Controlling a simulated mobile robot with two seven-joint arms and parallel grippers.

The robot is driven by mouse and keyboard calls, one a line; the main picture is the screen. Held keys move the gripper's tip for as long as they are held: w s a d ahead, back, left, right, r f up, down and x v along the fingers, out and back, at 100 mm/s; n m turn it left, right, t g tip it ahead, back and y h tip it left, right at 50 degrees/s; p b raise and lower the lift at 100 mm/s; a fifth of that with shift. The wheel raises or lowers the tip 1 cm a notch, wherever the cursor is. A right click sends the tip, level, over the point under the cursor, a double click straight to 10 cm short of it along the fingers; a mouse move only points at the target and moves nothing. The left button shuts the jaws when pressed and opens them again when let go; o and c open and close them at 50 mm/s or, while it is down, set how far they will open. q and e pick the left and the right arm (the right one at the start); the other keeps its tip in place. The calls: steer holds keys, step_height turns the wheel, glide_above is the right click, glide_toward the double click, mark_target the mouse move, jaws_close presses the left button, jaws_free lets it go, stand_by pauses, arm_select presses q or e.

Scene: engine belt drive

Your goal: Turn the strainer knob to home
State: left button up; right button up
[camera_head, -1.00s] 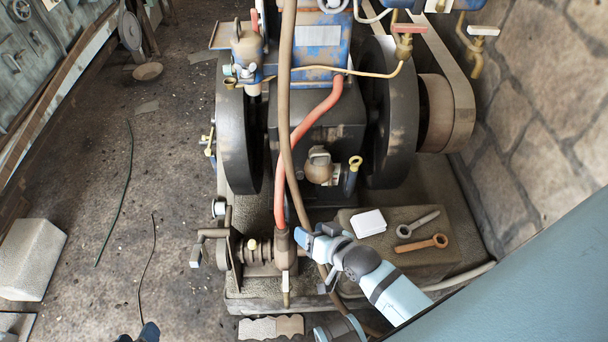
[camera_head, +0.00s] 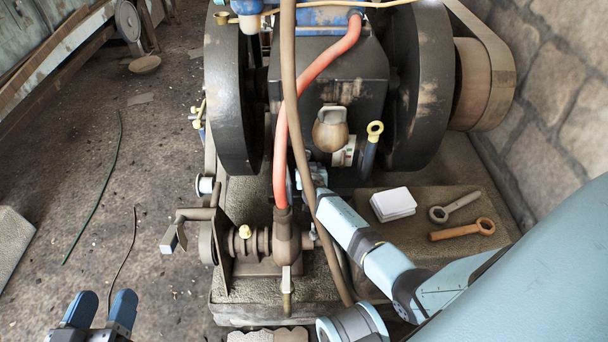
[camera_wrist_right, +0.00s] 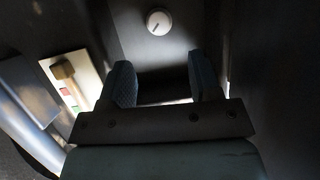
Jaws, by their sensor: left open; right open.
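I cannot tell for sure which part is the strainer knob. In the right wrist view a tan knob (camera_wrist_right: 63,71) stands on a cream plate (camera_wrist_right: 88,66) with red and green patches, left of my right gripper (camera_wrist_right: 168,85). A round white dial (camera_wrist_right: 159,21) with a dark mark sits on the dark wall beyond the fingers. My right gripper is open and empty, apart from both. In the head view it (camera_head: 312,180) is partly hidden behind the hoses, below the brown bulb (camera_head: 331,132). My left gripper (camera_head: 102,312) is open and empty over the floor.
A red hose (camera_head: 322,75) and a brown hose (camera_head: 297,130) hang in front of the engine. Flywheels (camera_head: 420,100) stand either side. A crank handle (camera_head: 172,238) sticks out left.

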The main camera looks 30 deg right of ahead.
mark_target(306, 158)
steer(key=b+x, duration=0.2)
steer(key=x, duration=0.2)
steer(key=b+x, duration=0.2)
steer(key=x, duration=0.1)
steer(key=shift+w+d+f, duration=0.15)
steer(key=shift+f, duration=0.4)
steer(key=shift+w+d, duration=0.25)
steer(key=shift+w, duration=0.2)
arm_select(q)
steer(key=m, duration=0.1)
steer(key=w+m+t+h, duration=0.1)
steer(key=shift+w+a+m, duration=0.1)
steer(key=shift+a+m, duration=0.25)
steer(key=shift+m, duration=0.05)
